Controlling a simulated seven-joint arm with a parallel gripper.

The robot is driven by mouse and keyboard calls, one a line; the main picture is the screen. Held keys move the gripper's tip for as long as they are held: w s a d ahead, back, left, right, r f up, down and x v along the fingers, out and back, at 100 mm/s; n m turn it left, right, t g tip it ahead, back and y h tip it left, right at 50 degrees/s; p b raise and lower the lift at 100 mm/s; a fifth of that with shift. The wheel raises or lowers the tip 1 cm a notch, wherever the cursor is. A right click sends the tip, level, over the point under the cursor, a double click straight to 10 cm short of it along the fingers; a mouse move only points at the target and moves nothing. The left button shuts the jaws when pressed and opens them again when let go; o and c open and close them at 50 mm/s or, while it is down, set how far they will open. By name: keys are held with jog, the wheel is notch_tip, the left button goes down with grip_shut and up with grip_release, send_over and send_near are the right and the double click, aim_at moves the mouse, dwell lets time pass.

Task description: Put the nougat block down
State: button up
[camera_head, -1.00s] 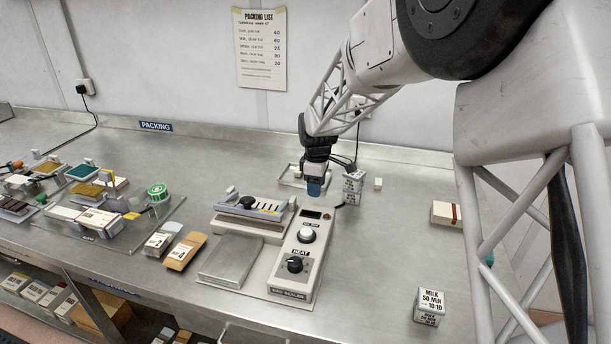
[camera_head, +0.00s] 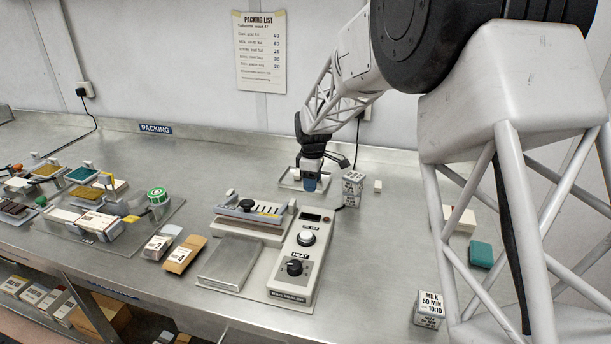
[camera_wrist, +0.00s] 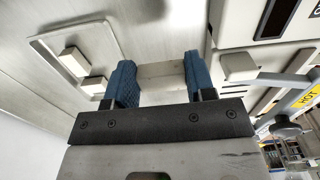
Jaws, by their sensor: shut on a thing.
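The nougat block (camera_wrist: 162,72) is a pale cream block between the two blue fingers of my gripper (camera_wrist: 160,82) in the wrist view. The fingers are shut on it. In the head view my gripper (camera_head: 310,183) points down at the right side of a shallow pale tray (camera_head: 284,184), behind the bag sealer. The held block cannot be made out there. In the wrist view two small pale blocks (camera_wrist: 73,60) lie at the left, by the tray's rim. I cannot tell how high the held block is above the bench.
A printed white box (camera_head: 352,190) stands close right of my gripper, with a small cream cube (camera_head: 378,186) beyond it. The bag sealer (camera_head: 290,270) is in front. Bare bench lies left of the tray.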

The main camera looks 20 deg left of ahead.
jog(key=w+a, duration=0.1)
jog(key=w, duration=0.2)
jog(key=w+a, duration=0.2)
jog(key=w, duration=0.1)
jog(key=w+a+f, duration=0.1)
jog(key=w, duration=0.2)
jog(key=shift+w+a, duration=0.35)
jog(key=shift+f, duration=1.75)
jog(key=shift+f, duration=0.45)
jog(key=o, duration=0.9)
jog(key=shift+r, duration=0.15)
notch_tip(320, 180, up, 13)
jog(key=shift+f, duration=0.2)
jog(key=shift+d, duration=0.1)
